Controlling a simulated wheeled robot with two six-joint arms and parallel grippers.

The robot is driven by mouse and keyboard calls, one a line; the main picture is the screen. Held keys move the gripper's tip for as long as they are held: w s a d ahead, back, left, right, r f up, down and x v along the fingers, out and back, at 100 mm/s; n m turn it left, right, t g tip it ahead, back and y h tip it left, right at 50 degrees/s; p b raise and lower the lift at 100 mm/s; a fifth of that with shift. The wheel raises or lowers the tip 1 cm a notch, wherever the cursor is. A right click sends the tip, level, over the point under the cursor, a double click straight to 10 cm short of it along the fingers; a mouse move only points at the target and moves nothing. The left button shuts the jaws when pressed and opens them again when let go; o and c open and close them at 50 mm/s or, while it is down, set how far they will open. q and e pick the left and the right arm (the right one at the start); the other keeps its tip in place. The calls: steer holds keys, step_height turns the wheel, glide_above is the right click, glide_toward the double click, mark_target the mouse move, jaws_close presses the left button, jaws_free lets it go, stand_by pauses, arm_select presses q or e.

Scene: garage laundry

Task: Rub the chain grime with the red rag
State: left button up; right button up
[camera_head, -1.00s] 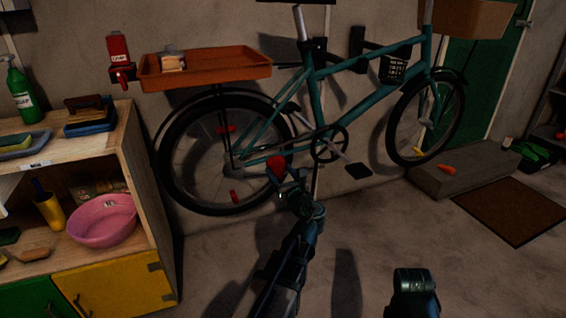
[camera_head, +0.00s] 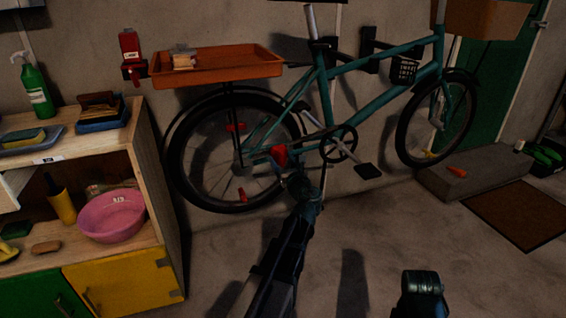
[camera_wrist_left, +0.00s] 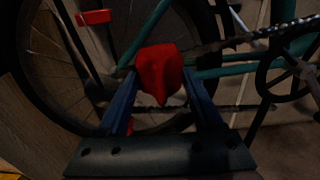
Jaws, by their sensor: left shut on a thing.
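The red rag (camera_head: 279,154) is held between the fingertips of my left gripper (camera_head: 288,166), which is shut on it. In the left wrist view the rag (camera_wrist_left: 159,72) is bunched between the two blue fingers of the gripper (camera_wrist_left: 158,84). It is in front of the bicycle's rear wheel and the lower chain run. The chain (camera_wrist_left: 232,42) runs right to the chainring (camera_wrist_left: 292,70). Whether the rag touches the chain cannot be told, and the grime cannot be made out. Part of my right arm shows at the bottom of the head view; its gripper is not in view.
The teal bicycle (camera_head: 340,70) hangs at the wall, with an orange tray (camera_head: 235,66) above its rear wheel (camera_head: 195,185). A wooden shelf (camera_head: 150,165) with a pink basin (camera_head: 112,222) stands left. A concrete step (camera_head: 478,172) and brown mat (camera_head: 515,213) lie right. The floor between is clear.

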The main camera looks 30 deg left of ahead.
arm_select(q)
steer(key=shift+x, duration=1.1)
stand_by(0.5)
steer(key=shift+w+d, duration=0.1)
steer(key=shift+w+d+r+p, duration=0.15)
steer(key=shift+w+d+p, duration=0.05)
steer(key=shift+w+d, duration=0.3)
steer(key=shift+w+d+r+p, duration=0.15)
steer(key=shift+w+d+r, duration=0.05)
steer(key=shift+w+d, duration=0.35)
steer(key=shift+w+d+r+p, duration=0.15)
steer(key=shift+w+d, duration=0.2)
steer(key=shift+w, duration=0.2)
steer(key=shift+w+d+r+p, duration=0.15)
steer(key=shift+w+d, duration=0.2)
steer(key=shift+w, duration=0.2)
steer(key=shift+w+d, duration=0.2)
steer(key=shift+d, duration=0.05)
steer(key=shift+w+d+r+p, duration=0.15)
steer(key=shift+w+d+p, duration=0.05)
steer(key=shift+w+d, duration=0.35)
steer(key=shift+w+d+r+p, duration=0.15)
steer(key=shift+w+d+r, duration=0.05)
steer(key=shift+w+d, duration=0.35)
steer(key=shift+w, duration=0.1)
